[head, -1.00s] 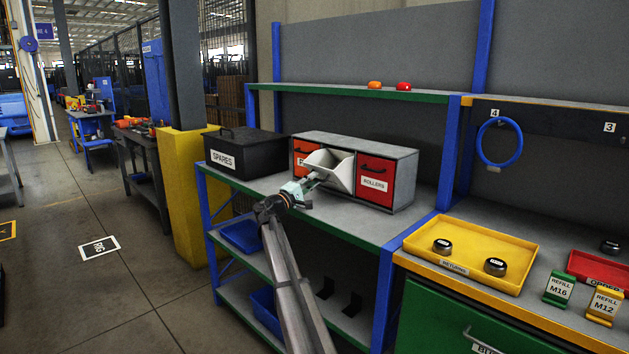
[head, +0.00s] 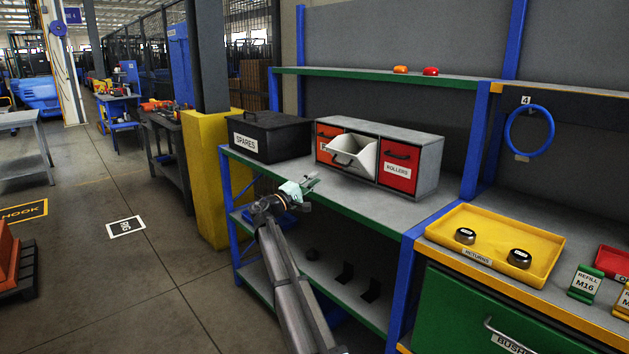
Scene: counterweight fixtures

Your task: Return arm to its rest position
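My arm reaches up from the bottom middle of the head view. My gripper (head: 311,181) is in front of the grey drawer cabinet (head: 428,168) on the shelf, apart from it and a little left of its open bin. It is small in the picture, and I cannot tell whether its fingers are open or shut. I see no object in it. The white middle bin (head: 352,153) of the cabinet is tilted out, with red drawers on both sides, the right one labelled ROLLERS (head: 397,170).
A black SPARES case (head: 270,137) stands left of the cabinet. A yellow pillar guard (head: 208,180) is at the shelf's left end. At right, a yellow tray (head: 495,235) holds two dark weights. Open floor lies at left, with a loaded dark pallet (head: 20,285) at the edge.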

